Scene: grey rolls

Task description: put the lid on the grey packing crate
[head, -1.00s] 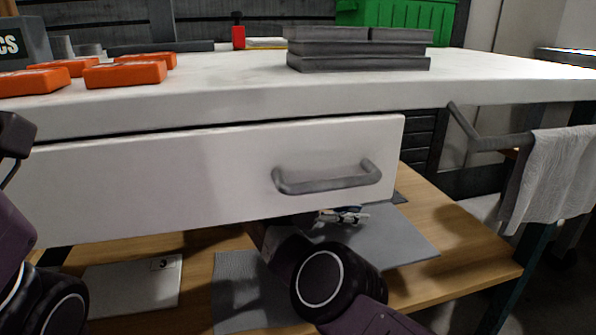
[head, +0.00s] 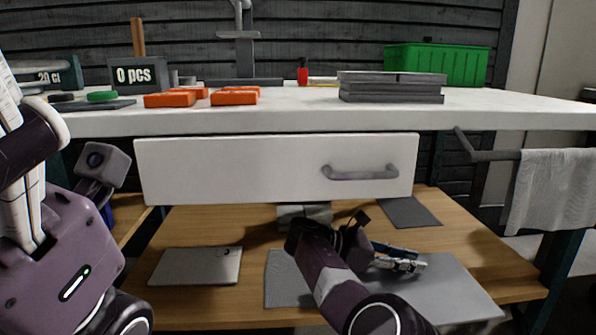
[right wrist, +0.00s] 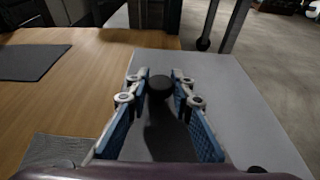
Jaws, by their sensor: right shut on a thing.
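My right gripper (head: 412,265) is over the lower wooden shelf, below the drawer. In the right wrist view its blue-padded fingers (right wrist: 160,82) are closed in around a small dark knob (right wrist: 160,88). A large flat grey panel (right wrist: 235,105) lies beneath the knob; it also shows in the head view (head: 450,295). It looks like the lid, but I cannot tell whether the knob is fixed to it or whether it is lifted. A grey block-like thing (head: 304,213) stands behind my right arm, partly hidden; I cannot tell whether it is the packing crate.
A white drawer (head: 230,170) with a grey handle overhangs the shelf. The white worktop (head: 300,118) holds orange pieces (head: 234,97), stacked grey slabs (head: 390,93) and a green crate (head: 437,64). A thin pale panel (head: 196,266) and a dark mat (head: 409,211) lie on the shelf.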

